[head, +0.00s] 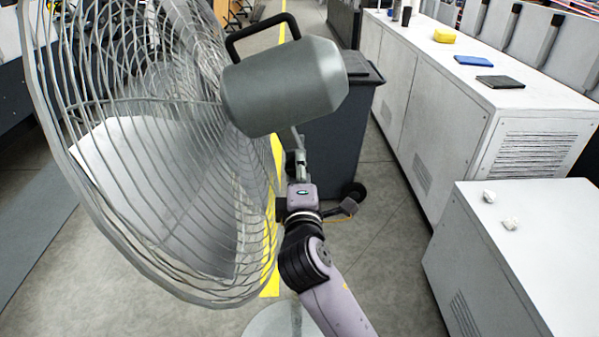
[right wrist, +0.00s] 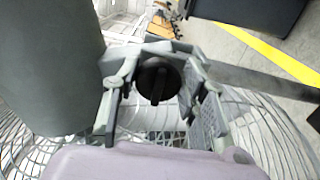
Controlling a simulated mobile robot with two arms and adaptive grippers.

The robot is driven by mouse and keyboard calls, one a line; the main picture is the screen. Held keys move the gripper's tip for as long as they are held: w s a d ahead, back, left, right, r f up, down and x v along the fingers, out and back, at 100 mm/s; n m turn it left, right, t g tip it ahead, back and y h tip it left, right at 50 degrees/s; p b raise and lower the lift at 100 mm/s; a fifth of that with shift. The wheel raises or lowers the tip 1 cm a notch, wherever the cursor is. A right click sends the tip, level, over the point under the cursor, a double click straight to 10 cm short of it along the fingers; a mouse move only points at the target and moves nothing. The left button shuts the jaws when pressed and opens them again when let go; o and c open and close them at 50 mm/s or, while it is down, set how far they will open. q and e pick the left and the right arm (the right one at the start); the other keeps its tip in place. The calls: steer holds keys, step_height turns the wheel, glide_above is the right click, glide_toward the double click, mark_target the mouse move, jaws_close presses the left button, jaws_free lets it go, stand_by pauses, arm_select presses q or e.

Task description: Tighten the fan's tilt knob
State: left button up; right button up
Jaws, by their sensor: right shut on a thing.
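The grey fan stands at the left of the head view, with its large wire cage (head: 150,150) and its motor housing (head: 285,88), which has a black handle on top. The round black tilt knob (right wrist: 158,82) with a raised bar shows in the right wrist view, beside the housing (right wrist: 48,70). My right gripper (head: 298,145) is just below the housing in the head view, where the knob is hidden. In the right wrist view its fingers (right wrist: 160,62) stand on both sides of the knob, shut on it. My left gripper is not in view.
A dark wheeled bin (head: 335,130) stands close behind my right gripper. White cabinets (head: 455,110) line the right side, with a yellow block (head: 444,35), a blue item (head: 473,61) and a black item (head: 500,82) on top. Grey floor lies between.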

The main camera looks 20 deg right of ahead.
steer(key=shift+f, duration=0.1)
stand_by(0.3)
steer(key=o, duration=1.1)
steer(key=v, duration=1.2)
